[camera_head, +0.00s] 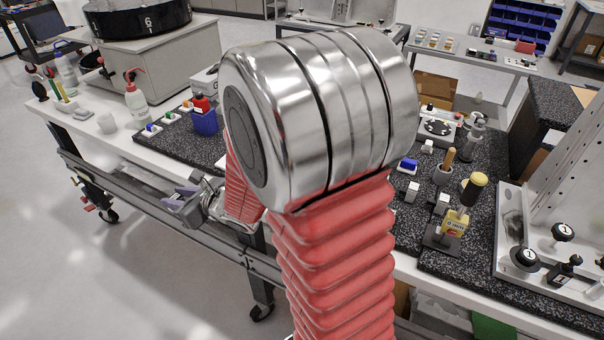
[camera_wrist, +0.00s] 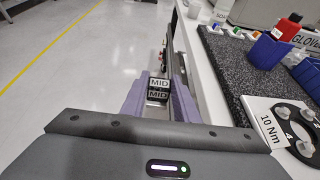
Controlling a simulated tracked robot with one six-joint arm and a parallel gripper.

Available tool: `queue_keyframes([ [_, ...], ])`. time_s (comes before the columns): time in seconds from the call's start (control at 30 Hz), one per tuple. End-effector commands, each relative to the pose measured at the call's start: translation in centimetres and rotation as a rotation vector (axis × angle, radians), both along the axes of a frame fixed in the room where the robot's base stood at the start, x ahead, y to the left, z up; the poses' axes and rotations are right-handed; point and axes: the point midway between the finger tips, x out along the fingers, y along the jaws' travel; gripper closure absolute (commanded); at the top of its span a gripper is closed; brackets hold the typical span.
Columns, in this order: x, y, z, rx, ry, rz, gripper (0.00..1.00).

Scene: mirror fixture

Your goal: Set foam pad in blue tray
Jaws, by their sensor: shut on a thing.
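My gripper (camera_wrist: 159,92) has purple-grey fingers, shut on a small black-and-white block marked MID (camera_wrist: 159,84). I cannot tell whether this block is the foam pad. In the head view my gripper (camera_head: 180,202) is beside the bench's front edge, left of my red-sleeved arm, and the held block cannot be made out. No flat blue tray is clear in either view.
The dark speckled mat (camera_wrist: 232,72) lies on the white bench. A plate marked 10 Nm (camera_wrist: 275,128) is at the wrist view's right. A white bottle (camera_head: 136,103) stands at the left. My arm hides the bench's middle. Open floor (camera_head: 130,270) lies in front.

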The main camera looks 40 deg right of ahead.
Motion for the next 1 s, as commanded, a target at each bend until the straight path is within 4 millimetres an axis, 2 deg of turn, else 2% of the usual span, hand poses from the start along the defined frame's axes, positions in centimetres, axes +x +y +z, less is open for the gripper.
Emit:
queue_keyframes([
  [0.23,0.7,-5.1,3.2,-0.003,-0.005,0.000,0.94],
  [0.47,0.0,-10.9,5.9,-0.002,-0.002,0.012,0.94],
  [0.77,-3.0,-18.1,8.6,-0.001,0.000,0.032,0.94],
  [1.0,-7.0,-23.4,9.8,0.000,0.001,0.043,0.94],
])
